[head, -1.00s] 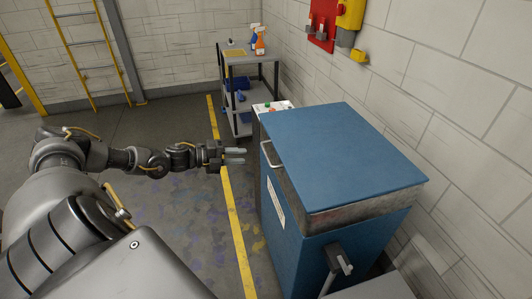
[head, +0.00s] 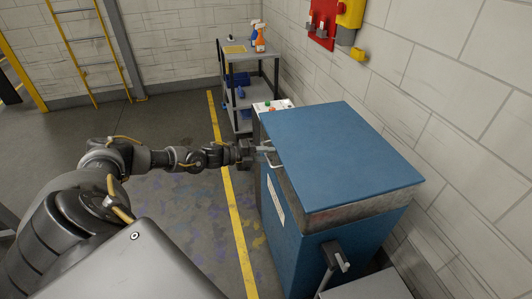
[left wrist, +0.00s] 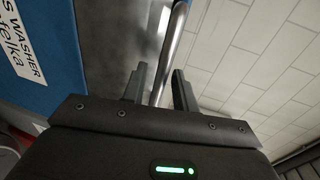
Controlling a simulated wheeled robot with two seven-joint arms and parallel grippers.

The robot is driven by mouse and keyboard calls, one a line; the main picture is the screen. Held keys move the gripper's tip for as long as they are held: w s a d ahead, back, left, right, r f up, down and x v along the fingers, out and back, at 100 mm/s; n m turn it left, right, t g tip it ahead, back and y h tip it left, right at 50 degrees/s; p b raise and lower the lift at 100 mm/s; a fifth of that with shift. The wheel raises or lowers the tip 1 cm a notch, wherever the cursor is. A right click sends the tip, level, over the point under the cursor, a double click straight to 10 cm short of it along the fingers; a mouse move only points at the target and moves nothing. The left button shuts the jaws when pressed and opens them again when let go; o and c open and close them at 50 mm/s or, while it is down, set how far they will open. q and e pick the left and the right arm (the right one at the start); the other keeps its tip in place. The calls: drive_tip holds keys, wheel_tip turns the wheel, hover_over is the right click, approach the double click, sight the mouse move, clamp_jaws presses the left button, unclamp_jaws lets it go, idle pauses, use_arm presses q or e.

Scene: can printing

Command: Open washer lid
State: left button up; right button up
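The washer (head: 280,225) is a blue box with a flat blue lid (head: 340,155) lying over a worn metal rim. A metal bar handle (head: 273,160) sits at the lid's left edge. My left gripper (head: 267,150) is at this handle. In the left wrist view my left gripper (left wrist: 159,88) has its two fingers apart, with the handle bar (left wrist: 174,45) running between them. I cannot tell whether either finger touches the bar. My right gripper is not in view.
A grey shelf cart (head: 248,90) with spray bottles (head: 260,40) stands behind the washer. A control panel (head: 272,106) is at the washer's far end. The block wall (head: 450,110) is close on the right.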

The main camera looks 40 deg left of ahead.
use_arm(q)
drive_tip(key=shift+w+d, duration=0.1)
drive_tip(key=shift+w, duration=0.05)
drive_tip(key=shift+c, duration=0.4)
clamp_jaws()
